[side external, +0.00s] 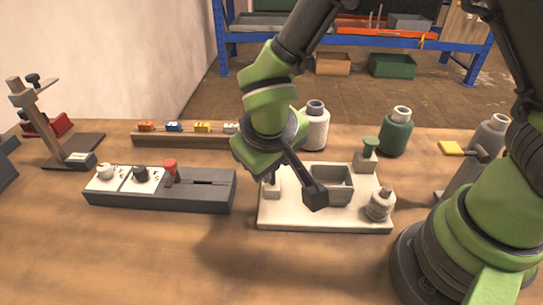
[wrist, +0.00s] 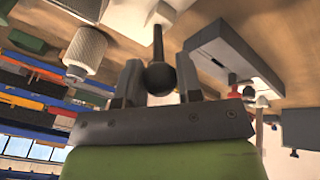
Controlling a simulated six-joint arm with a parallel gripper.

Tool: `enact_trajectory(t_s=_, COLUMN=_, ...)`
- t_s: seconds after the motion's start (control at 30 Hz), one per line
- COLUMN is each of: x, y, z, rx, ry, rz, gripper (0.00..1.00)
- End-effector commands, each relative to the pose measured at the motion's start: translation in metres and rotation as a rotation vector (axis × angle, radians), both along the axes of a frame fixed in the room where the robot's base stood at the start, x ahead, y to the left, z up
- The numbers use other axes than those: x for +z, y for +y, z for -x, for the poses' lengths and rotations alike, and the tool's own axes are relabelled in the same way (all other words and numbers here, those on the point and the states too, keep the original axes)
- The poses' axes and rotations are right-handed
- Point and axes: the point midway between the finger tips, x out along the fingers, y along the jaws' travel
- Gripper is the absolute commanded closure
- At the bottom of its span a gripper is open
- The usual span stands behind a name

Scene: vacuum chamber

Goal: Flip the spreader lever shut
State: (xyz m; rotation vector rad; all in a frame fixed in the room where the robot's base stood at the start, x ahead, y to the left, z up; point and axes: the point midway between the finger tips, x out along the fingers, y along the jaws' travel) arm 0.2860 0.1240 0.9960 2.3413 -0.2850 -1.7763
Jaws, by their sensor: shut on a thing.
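The spreader lever (wrist: 158,42) shows in the wrist view as a thin dark rod with a round dark knob (wrist: 159,79). My gripper (wrist: 160,68) is shut around the knob, one finger on each side. The rod runs away from the knob toward a pale surface at the top of that view. In the side view my wrist hangs over the back left part of the white base plate (side external: 325,224). There my wrist hides the lever and the fingertips. A grey open box (side external: 337,180) stands on the plate.
A dark grey block (side external: 205,198) with a slot and a red-topped knob (side external: 170,165) lies to the left. A green-topped post (side external: 368,150) and a small round jar (side external: 381,204) share the plate. Bottles (side external: 396,132) stand behind. The front table is clear.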

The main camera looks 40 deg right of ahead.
Motion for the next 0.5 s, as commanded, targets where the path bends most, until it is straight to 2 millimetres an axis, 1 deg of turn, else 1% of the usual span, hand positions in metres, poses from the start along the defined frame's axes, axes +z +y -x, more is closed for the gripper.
enact_trajectory(t_s=0.03, x=-0.0018, y=0.0024, z=0.0017, rx=0.005, ry=0.004, rz=-0.005, gripper=1.0)
enact_trajectory(t_s=0.3, x=-0.0023, y=0.0031, z=0.0022, rx=0.006, ry=0.006, rz=-0.005, gripper=1.0)
enact_trajectory(t_s=0.33, x=-0.0023, y=0.0031, z=0.0022, rx=0.007, ry=0.006, rz=-0.005, gripper=0.65)
enact_trajectory(t_s=0.43, x=-0.0021, y=0.0026, z=0.002, rx=0.006, ry=0.006, rz=-0.004, gripper=0.42)
enact_trajectory(t_s=0.5, x=-0.0018, y=0.0023, z=0.0018, rx=0.005, ry=0.004, rz=-0.004, gripper=0.42)
